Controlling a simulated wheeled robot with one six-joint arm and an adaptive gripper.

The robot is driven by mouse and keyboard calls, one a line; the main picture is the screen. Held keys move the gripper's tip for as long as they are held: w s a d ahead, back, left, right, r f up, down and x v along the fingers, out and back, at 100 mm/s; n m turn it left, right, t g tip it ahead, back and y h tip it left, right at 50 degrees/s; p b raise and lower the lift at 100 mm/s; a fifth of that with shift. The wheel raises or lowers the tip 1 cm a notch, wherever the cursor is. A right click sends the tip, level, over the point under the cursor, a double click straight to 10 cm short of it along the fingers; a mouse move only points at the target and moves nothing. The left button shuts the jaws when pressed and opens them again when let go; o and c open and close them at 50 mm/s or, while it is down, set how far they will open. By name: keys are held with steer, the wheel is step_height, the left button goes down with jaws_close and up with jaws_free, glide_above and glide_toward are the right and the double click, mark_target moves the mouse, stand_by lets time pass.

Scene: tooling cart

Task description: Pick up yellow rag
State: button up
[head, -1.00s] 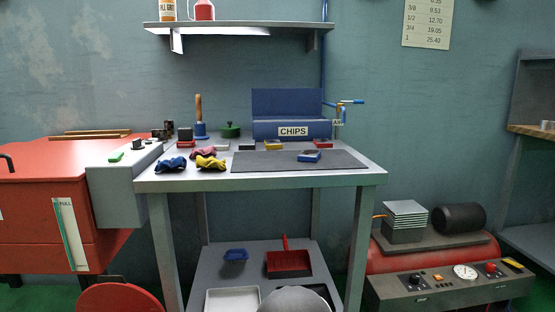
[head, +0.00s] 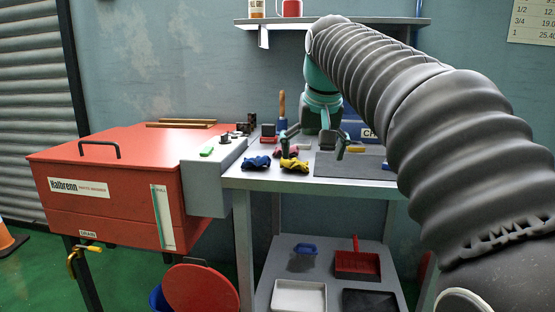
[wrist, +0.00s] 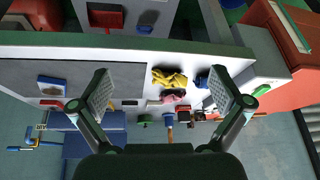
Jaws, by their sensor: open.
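The crumpled yellow rag (head: 294,165) lies on the grey bench top, near its front edge. A blue rag (head: 257,163) lies to its left and a pink rag (head: 291,152) just behind it. My gripper (head: 315,147) is over the bench, its jaws spread and empty. In the wrist view the yellow rag (wrist: 169,77) appears between the open fingers of my gripper (wrist: 163,86), away from both. The pink rag (wrist: 176,93) and the blue rag (wrist: 202,81) show beside it there.
A dark mat (head: 345,165) covers the bench to the right. A grey control box (head: 213,175) and red cabinet (head: 120,180) adjoin its left. Several small items stand behind the rags, including a wooden-handled tool (head: 282,105). A shelf (head: 370,20) hangs above.

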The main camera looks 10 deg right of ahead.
steer(key=w+r+p, duration=0.1)
steer(key=w+r, duration=0.4)
steer(key=w, duration=0.3)
steer(key=b, duration=0.2)
glide_above(295, 160)
steer(key=s, duration=0.3)
steer(key=shift+m, duration=0.3)
steer(key=f, duration=0.6)
steer(key=shift+w+d+f, duration=0.1)
steer(key=shift+d+f, duration=0.05)
steer(key=shift+d, duration=0.1)
steer(key=shift+w+a+b+x, duration=0.1)
steer(key=shift+b+x, duration=0.25)
steer(key=shift+x, duration=1.2)
steer(key=shift+w+a+b+x, duration=0.15)
steer(key=shift+b+x, duration=0.15)
steer(key=shift+x, duration=1.25)
steer(key=c, duration=0.6)
